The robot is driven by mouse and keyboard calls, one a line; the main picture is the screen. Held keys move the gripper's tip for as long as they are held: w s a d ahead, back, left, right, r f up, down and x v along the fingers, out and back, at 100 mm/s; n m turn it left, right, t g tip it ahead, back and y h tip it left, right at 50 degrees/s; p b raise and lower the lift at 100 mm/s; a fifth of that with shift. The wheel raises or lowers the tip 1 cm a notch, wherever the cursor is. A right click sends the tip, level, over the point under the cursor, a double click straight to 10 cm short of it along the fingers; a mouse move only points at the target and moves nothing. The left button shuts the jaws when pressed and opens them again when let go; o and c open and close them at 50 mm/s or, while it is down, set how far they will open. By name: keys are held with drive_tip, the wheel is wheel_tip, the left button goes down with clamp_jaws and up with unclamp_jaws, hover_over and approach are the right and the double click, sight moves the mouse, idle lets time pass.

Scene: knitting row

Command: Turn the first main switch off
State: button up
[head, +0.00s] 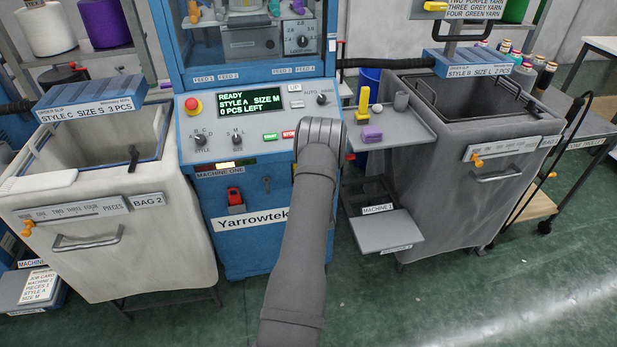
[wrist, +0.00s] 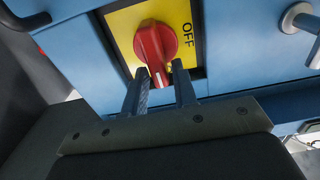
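The main switch is a red rotary knob (wrist: 156,45) on a yellow plate (wrist: 122,22), set in a blue panel in the wrist view. The word OFF stands on the plate to the right of the knob. The knob's red bar points down in the picture, not at OFF. My gripper (wrist: 160,72) is open, with one finger on each side of the bar's lower end. I cannot tell whether either finger touches it. In the head view I cannot make out the switch or my fingers; my arm covers part of the machine front.
Machine one (head: 215,255) has a display (head: 250,101) reading READY, 0 PCS LEFT. A white bin (head: 150,240) stands left, a grey bin (head: 440,190) right. A side tray (head: 415,130) holds small parts. In the wrist view, a grey round fitting (wrist: 298,17) is at upper right.

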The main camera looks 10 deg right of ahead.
clamp_jaws()
drive_tip(key=shift+n, duration=0.3)
drive_tip(key=n, duration=0.5)
drive_tip(key=a+f+n, duration=0.1)
drive_tip(key=n, duration=0.5)
drive_tip(key=a+f+n, duration=0.1)
drive_tip(key=n, duration=0.5)
drive_tip(key=shift+n, duration=0.3)
drive_tip(key=shift+o, duration=1.7)
unclamp_jaws()
